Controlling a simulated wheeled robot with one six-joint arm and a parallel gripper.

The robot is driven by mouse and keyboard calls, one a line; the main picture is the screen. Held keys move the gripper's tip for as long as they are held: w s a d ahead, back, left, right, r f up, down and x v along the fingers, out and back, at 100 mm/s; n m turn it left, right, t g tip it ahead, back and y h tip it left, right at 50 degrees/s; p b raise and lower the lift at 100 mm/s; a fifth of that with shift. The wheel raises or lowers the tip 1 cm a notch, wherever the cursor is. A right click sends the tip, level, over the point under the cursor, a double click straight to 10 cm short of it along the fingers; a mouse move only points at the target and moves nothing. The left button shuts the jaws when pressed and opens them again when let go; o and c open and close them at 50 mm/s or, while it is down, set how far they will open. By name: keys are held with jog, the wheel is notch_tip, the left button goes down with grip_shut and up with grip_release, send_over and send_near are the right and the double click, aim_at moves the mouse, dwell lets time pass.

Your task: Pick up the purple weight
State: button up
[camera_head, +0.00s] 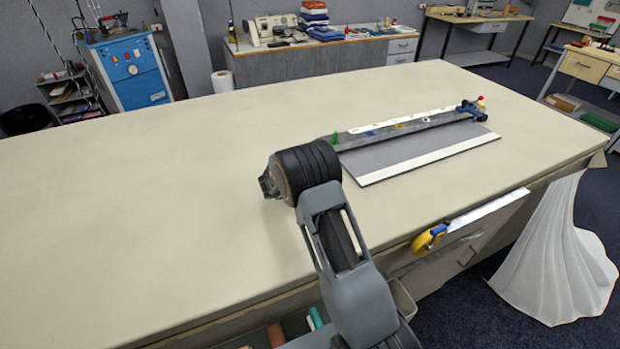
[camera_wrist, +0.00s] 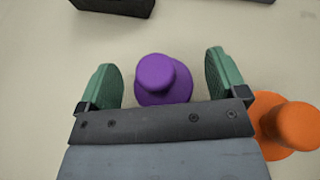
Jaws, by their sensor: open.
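The purple weight (camera_wrist: 156,76) stands on the table in the wrist view, a round body with a knob on top. It lies between the two green fingers of my gripper (camera_wrist: 164,82), with a gap on each side. My gripper is open and empty. The bar of my gripper hides the near edge of the weight. In the head view my arm covers the spot, and neither the weight nor the fingertips show there.
An orange weight (camera_wrist: 286,122) stands just right of my gripper, close to the right finger. A dark block (camera_wrist: 115,5) lies at the top left of the wrist view. In the head view a long ruler board (camera_head: 425,155) lies beyond my arm. The table's left side (camera_head: 120,210) is clear.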

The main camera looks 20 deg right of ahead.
jog(key=shift+c, duration=0.2)
jog(key=c, duration=1.5)
jog(key=shift+r, duration=0.1)
